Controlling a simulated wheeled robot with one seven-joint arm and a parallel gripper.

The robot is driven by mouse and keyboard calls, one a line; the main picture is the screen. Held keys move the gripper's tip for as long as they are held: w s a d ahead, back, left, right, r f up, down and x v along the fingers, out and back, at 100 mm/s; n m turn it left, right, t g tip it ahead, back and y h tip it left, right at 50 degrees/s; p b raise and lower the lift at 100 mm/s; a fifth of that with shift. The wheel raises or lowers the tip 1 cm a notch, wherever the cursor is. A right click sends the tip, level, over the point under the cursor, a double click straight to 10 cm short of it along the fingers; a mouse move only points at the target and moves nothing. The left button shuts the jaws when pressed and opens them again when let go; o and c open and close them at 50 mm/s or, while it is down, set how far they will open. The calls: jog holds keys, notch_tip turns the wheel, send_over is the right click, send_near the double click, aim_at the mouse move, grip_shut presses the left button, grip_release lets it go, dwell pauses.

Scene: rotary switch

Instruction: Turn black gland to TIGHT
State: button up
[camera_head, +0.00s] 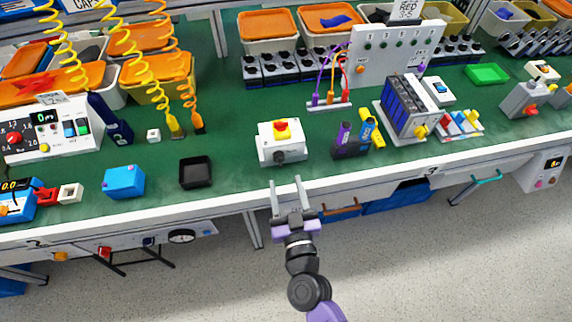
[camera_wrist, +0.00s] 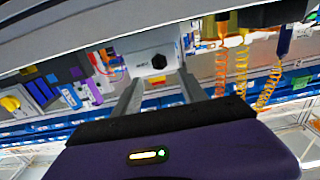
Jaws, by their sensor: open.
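The black gland (camera_head: 279,157) sits on the front face of a white switch box (camera_head: 295,152) with a red and yellow knob (camera_head: 282,129) on top. In the wrist view, which looks upside down, the gland (camera_wrist: 158,61) is a dark hexagonal nut on the white box (camera_wrist: 140,55), between my finger tips in the picture. My gripper (camera_head: 285,182) is open and empty at the bench's front edge, in front of the box and apart from the gland. I cannot read any TIGHT mark.
A black tray (camera_head: 196,186) and a blue box (camera_head: 124,182) stand left of the switch box. The green bench top directly around the box is clear. The white bench edge (camera_head: 230,203) runs below.

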aim_at(280, 160)
jog(key=b+x, duration=0.1)
jog(key=x, duration=0.6)
jog(key=shift+w, duration=0.25)
jog(key=shift+a, duration=0.1)
jog(key=shift+c, duration=0.3)
grip_shut()
